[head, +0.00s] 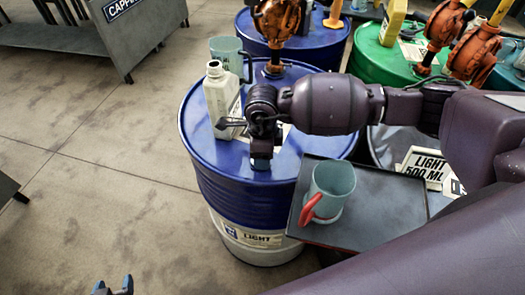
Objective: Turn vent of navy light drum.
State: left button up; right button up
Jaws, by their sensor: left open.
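The navy light drum (217,187) stands at the centre, with a blue body, a pale lower part and a "LIGHT" label. My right arm reaches in from the right across its top. My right gripper (261,162) points down at the near part of the lid. Its fingers show as one blue block, so its opening cannot be read. I cannot make out the vent; the gripper and wrist cover that part of the lid. My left gripper (114,286) is at the bottom left edge, fingertips apart and empty, over the floor and away from the drum.
On the navy lid stand a white bottle (217,90), a teal jug (226,47) and an orange pump (277,20). A dark tray (385,200) beside the drum holds a teal jug (338,182) with a red handle. More drums stand behind. The floor (90,200) at left is mostly clear.

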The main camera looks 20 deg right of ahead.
jog(key=shift+m, duration=0.6)
jog(key=o, duration=0.9)
jog(key=shift+r, duration=0.15)
notch_tip(320, 180, up, 11)
jog(key=shift+f, duration=0.2)
dwell(0.3)
